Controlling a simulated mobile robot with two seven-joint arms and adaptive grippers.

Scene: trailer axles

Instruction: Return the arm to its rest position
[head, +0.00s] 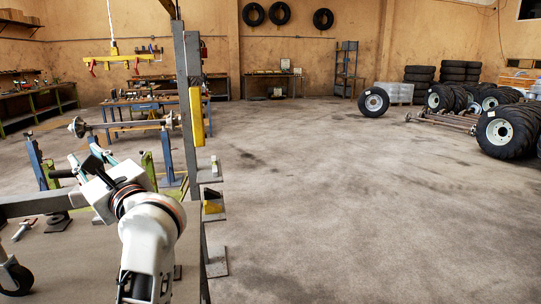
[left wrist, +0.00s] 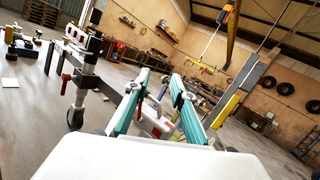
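My left arm reaches up from the bottom of the head view. Its left gripper (head: 98,150) points away from me, in front of the steel post and near the axle stands. In the left wrist view the two teal fingers of the left gripper (left wrist: 160,79) stand apart with no object clearly held between them. A white and red part shows behind and between the fingers; I cannot tell what it is. My right arm and right gripper are in neither view.
A steel post (head: 187,120) with a yellow guard stands close by the left arm. An axle (head: 125,125) rests on blue stands (head: 36,160). A yellow hoist beam (head: 120,59) hangs behind. The middle floor (head: 330,190) is clear.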

